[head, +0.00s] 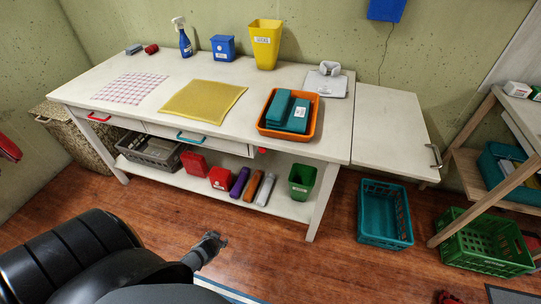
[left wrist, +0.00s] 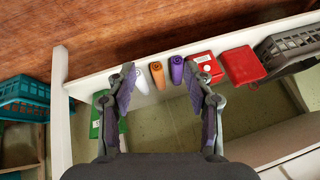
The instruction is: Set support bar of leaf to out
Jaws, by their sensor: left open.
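The leaf (head: 400,125) is a pale panel beside the right end of the white workbench (head: 335,135), with a metal handle (head: 435,156) near its outer edge. I cannot tell whether it lies level or hangs tilted. No support bar shows clearly. A small red knob (head: 262,151) sits at the bench's front edge, and I cannot tell if it belongs to the bar. My left gripper (head: 212,243) is open and empty in front of the bench, above the floor. The left wrist view shows its two fingers (left wrist: 160,80) apart, with the lower shelf beyond. My right gripper is not in view.
An orange tray (head: 262,127) holds teal items on the bench. The lower shelf carries a grey crate (head: 152,152), red boxes, colored rolls and a green bin (head: 302,180). A teal crate (head: 385,215) stands on the floor below the leaf; a green crate (head: 485,240) stands further right.

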